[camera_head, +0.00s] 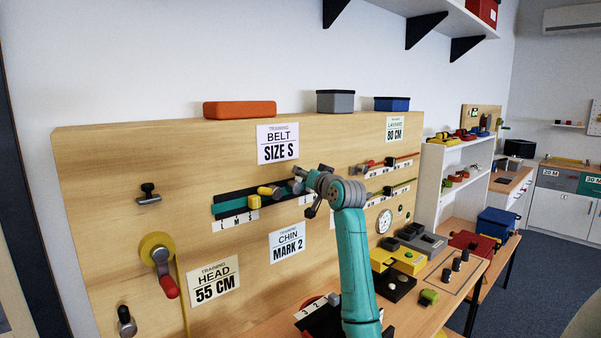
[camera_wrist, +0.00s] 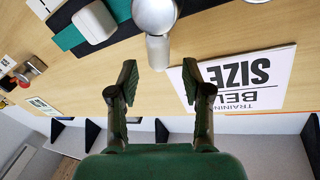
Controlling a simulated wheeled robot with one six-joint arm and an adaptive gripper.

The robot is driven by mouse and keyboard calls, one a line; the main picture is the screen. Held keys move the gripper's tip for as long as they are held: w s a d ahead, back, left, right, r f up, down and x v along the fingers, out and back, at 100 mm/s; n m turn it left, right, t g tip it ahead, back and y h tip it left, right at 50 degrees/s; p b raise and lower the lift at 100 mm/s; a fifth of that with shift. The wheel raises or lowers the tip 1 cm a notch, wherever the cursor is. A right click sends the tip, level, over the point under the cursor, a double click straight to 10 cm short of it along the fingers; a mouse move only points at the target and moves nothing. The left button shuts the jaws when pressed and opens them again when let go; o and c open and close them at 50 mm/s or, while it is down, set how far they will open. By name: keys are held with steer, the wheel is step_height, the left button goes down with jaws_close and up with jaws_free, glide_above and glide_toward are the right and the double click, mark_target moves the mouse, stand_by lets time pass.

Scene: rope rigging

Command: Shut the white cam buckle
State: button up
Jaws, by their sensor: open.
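In the wrist view a white block (camera_wrist: 95,22) sits on a green strap (camera_wrist: 68,39) over a dark track, at the upper left. A rounded pale grey knob (camera_wrist: 156,14) with a short cylinder below it stands beside the block; I cannot tell whether it is the white buckle's lever. My gripper (camera_wrist: 158,80) is open and empty, its two fingers apart just short of the knob's end. In the head view my gripper (camera_head: 317,196) is at the right of the belt strap (camera_head: 229,207), by a grey cylinder (camera_head: 296,186), and partly hides this area.
A yellow block (camera_head: 254,202) and yellow cylinder (camera_head: 270,191) sit on the strap's left part. The BELT SIZE S card (camera_head: 278,144) hangs above. A red-handled crank (camera_head: 163,268) sticks out at left. Other colored straps (camera_head: 390,162) are at right.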

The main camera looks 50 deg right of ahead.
steer(key=shift+x, duration=1.75)
jaws_close()
